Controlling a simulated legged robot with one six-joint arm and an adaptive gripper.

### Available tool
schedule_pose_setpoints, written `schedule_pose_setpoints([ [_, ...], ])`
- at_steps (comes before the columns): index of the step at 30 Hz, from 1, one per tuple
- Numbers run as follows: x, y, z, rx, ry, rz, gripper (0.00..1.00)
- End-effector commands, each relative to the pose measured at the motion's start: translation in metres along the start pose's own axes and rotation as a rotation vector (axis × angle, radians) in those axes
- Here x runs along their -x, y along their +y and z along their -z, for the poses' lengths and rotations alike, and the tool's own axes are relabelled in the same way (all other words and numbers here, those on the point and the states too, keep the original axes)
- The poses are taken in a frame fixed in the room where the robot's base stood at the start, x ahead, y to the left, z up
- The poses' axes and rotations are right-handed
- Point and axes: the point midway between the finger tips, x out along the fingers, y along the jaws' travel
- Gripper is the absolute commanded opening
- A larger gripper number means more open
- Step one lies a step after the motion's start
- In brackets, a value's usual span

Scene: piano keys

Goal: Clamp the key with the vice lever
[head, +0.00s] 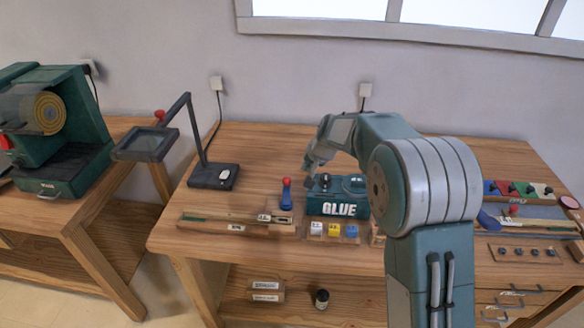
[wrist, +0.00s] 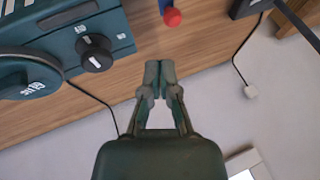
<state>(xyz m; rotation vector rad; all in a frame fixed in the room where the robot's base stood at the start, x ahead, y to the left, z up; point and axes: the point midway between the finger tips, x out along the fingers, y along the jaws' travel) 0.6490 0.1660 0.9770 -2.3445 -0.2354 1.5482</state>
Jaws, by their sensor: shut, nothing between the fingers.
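The vice lever, blue with a red ball knob (head: 287,182), stands upright left of the glue machine. Its red knob also shows at the top edge of the wrist view (wrist: 172,17), where the blue part is mostly cut off. My gripper (wrist: 159,66) is shut and empty, its fingertips together, apart from the knob. In the head view my gripper (head: 310,168) is above and behind the lever, slightly to its right. A long wooden piece with a small label (head: 265,217), likely the key, lies in a wooden holder beside the lever base. The vice jaws are too small to make out.
The teal GLUE machine (head: 338,206) stands right of the lever, close to my gripper. Small coloured blocks (head: 334,230) sit in front of it. A magnifier stand (head: 214,176) is at the left. Bare tabletop (head: 258,150) lies between the stand and my arm.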

Motion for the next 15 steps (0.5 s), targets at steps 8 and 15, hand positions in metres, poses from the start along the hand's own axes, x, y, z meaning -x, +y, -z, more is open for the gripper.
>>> schedule_pose_setpoints([
  [8, -0.0093, 0.0001, 0.0022, -0.006, 0.0, 0.006, 0.0],
  [15, -0.0142, -0.0014, 0.0017, -0.005, -0.001, 0.004, 0.0],
])
